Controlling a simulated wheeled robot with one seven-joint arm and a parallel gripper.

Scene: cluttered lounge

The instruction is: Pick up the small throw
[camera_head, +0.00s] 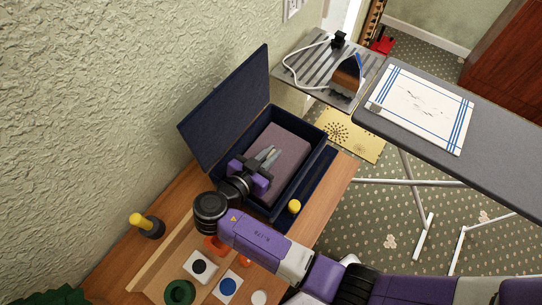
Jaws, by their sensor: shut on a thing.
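The small throw looks to be the mauve folded cloth (287,143) lying flat in an open dark blue box (312,133). My gripper (270,153) reaches into the box from the lower left. Its grey fingertips are close together over the throw and seem to pinch its top surface. The fold of cloth between the fingers is too small to see. My purple wrist and arm cover the near left part of the box and throw.
The box's raised lid (225,113) stands against the wall side. A grey ironing board (500,125) with a blue-striped cloth (420,105) is at right. Small coloured pieces lie on the near table.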

